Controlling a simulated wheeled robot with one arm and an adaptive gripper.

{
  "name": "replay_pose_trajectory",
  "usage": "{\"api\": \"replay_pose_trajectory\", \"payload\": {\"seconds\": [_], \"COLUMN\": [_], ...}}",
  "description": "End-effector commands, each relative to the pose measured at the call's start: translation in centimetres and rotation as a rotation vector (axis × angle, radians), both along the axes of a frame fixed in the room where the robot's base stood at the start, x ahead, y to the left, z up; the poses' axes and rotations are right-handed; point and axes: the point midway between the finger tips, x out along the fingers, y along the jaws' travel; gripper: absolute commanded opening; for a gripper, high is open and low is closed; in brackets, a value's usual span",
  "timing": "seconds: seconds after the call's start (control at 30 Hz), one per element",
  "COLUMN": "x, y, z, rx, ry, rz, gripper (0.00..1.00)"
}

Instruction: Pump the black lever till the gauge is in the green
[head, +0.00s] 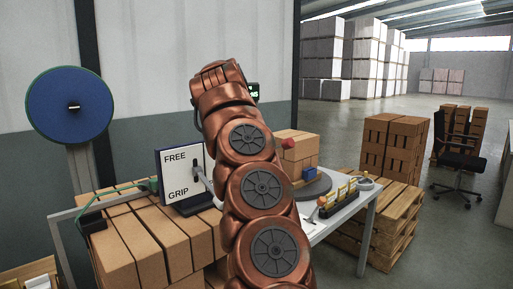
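My copper-coloured arm rises through the middle of the head view and bends at the top; my gripper is not visible, hidden behind or beyond the arm. A white panel (175,166) in a dark frame, marked FREE above and GRIP below, stands just left of the arm. A light grey handle (203,180) sticks out from its right part, its lower end hidden by my arm. A dark box with green lit characters (254,91) shows just right of the arm's top, mostly covered. I cannot make out a black lever or a gauge with a green zone.
Brown cartons (163,240) fill the lower left. A blue disc (70,90) stands on a post at left. A white table (350,212) at right bears a grey turntable (318,186), a blue block (310,173) and a yellow rack (340,198). Open floor lies beyond.

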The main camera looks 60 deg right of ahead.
Motion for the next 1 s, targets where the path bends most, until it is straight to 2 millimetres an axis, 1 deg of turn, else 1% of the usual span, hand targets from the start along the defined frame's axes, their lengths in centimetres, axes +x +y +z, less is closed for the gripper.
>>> {"api": "replay_pose_trajectory", "payload": {"seconds": [1.0], "x": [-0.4], "y": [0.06], "z": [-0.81], "rx": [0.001], "ry": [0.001], "rz": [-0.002], "gripper": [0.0]}}
